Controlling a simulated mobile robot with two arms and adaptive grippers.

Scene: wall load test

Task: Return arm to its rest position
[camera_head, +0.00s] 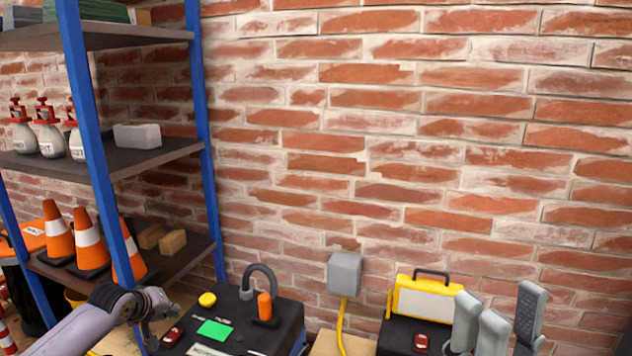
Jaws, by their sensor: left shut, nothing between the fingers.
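My left arm (88,328) comes in from the lower left, grey-lilac with a dark joint. My left gripper (158,318) is at its end, shut and empty, in front of the lower part of the blue shelf post. It shows to the left of the black case with the green panel. The lower part of the arm is cut off by the frame edge. My right gripper is not in view.
A blue-post shelf (180,152) holds orange cones (58,232), red-topped bottles and blocks. A black case (275,325) with a green panel, a grey wall box (344,273), a yellow lamp (424,299) and several upright grey devices (495,333) stand along the brick wall.

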